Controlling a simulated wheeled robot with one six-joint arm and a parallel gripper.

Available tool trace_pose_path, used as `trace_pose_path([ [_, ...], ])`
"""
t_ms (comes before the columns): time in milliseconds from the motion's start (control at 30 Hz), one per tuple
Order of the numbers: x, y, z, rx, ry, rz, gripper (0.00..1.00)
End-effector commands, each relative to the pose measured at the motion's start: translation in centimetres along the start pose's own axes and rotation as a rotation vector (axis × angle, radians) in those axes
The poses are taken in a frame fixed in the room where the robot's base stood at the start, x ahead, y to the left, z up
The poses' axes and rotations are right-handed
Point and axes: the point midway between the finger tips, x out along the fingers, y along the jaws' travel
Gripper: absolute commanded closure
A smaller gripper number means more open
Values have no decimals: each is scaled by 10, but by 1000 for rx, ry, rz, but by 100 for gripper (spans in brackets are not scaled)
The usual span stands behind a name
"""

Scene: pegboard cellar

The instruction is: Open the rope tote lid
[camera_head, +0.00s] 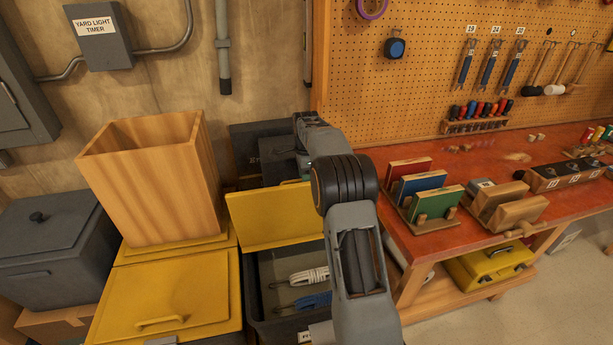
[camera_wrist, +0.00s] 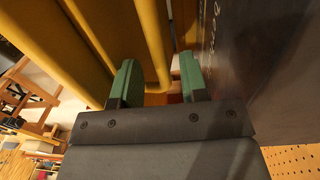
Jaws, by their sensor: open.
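The rope tote (camera_head: 262,318) is a dark grey bin at the lower middle of the head view. Its yellow lid (camera_head: 270,215) stands raised at the far side, so the inside shows. A white rope coil (camera_head: 310,276) and a blue one (camera_head: 312,301) lie in it. My arm covers the tote's right part. Contact with the bar cannot be told.
A closed yellow-lidded tote (camera_head: 165,295) and a tall wooden box (camera_head: 150,185) stand left. Dark bins (camera_head: 257,140) stand close behind the raised lid. A red-topped workbench (camera_head: 430,245) with small racks is on the right. Floor is clear at lower right.

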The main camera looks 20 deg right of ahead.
Motion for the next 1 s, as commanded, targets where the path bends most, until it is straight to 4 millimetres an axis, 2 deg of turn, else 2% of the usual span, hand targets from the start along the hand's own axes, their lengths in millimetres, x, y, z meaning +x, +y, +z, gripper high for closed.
trace_pose_path([
  [133,0,0,0,0,0,0,62],
  [533,0,0,0,0,0,0,100],
  [1000,-2,-1,-2,1,0,-1,100],
])
